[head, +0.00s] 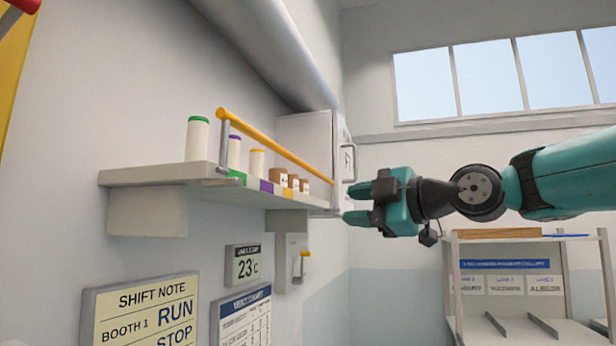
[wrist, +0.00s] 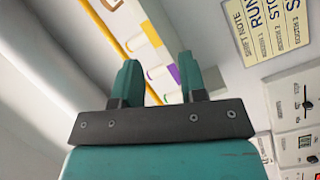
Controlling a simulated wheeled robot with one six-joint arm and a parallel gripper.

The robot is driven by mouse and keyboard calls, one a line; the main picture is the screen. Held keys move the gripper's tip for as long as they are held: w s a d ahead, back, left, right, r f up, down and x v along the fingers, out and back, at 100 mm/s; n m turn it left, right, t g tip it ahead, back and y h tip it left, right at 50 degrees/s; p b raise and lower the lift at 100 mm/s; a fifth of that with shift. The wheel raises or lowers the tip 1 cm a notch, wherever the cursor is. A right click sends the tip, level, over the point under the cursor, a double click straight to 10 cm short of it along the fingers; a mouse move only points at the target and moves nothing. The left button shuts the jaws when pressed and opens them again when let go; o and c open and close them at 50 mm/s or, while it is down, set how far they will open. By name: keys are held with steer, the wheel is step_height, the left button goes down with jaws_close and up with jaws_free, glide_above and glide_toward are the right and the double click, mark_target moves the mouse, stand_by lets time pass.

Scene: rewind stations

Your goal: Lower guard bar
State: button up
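The guard bar (head: 275,145) is a long yellow-orange rod in the head view. It stands raised on grey end arms above the front edge of the grey wall shelf (head: 150,177). In the wrist view the guard bar (wrist: 105,32) runs diagonally at the upper left, beyond the fingers. My gripper (head: 350,203) is teal and black, at the right end of the shelf, pointing left. Its two fingers are apart with nothing between them. The open gripper also shows in the wrist view (wrist: 158,68). It looks apart from the bar, though depth is hard to judge.
A white cabinet (head: 306,142) is behind the shelf's far end. A rack (head: 525,285) stands at lower right. Signs hang below the shelf.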

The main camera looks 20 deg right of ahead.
mark_target(307, 166)
steer(key=d+r+n+t, duration=0.3)
steer(key=d+r, duration=0.1)
steer(key=r, duration=0.3)
steer(key=shift+g+y, duration=0.3)
steer(key=shift+y, duration=0.1)
steer(key=p+x, duration=0.3)
steer(key=x, duration=0.2)
steer(key=p+x, duration=0.4)
steer(key=x, duration=0.2)
steer(key=p+x, duration=0.3)
steer(key=x, duration=0.3)
steer(key=shift+a+f, duration=0.2)
steer(key=shift+f, duration=0.15)
jaws_close()
